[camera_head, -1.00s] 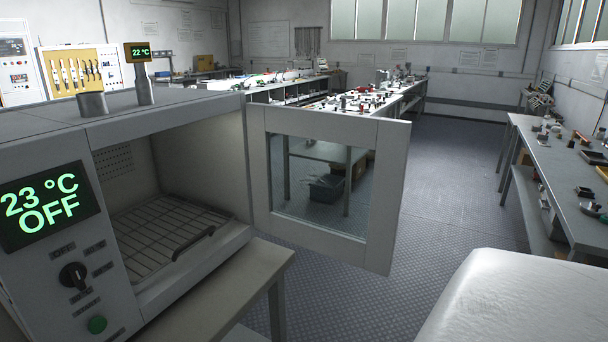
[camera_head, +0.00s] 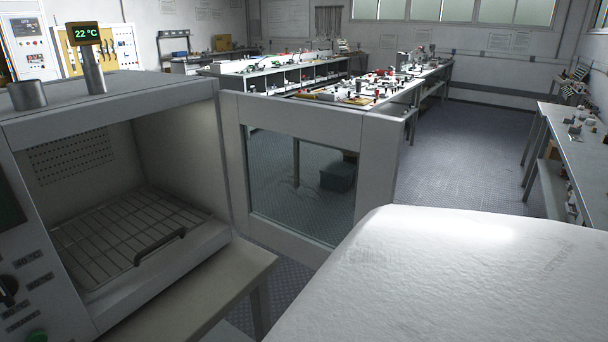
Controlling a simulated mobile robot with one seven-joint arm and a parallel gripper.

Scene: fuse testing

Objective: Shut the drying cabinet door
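The drying cabinet (camera_head: 150,101) stands at the left on a bench, its chamber open to view. A wire rack (camera_head: 115,235) with a dark handle lies inside and looks empty. The cabinet door (camera_head: 232,165), a pale frame around a glass window (camera_head: 300,185), is hinged at the cabinet's right side and stands wide open. A large white rounded surface (camera_head: 450,275), seemingly part of my own body, fills the lower right and overlaps the door's lower right corner in the picture. I cannot tell whether they touch. My gripper is not in view.
A bench edge (camera_head: 240,285) juts out below the cabinet. A long table with parts (camera_head: 385,90) stands behind the door. Another workbench (camera_head: 575,125) runs along the right wall. The floor (camera_head: 465,150) between them is clear.

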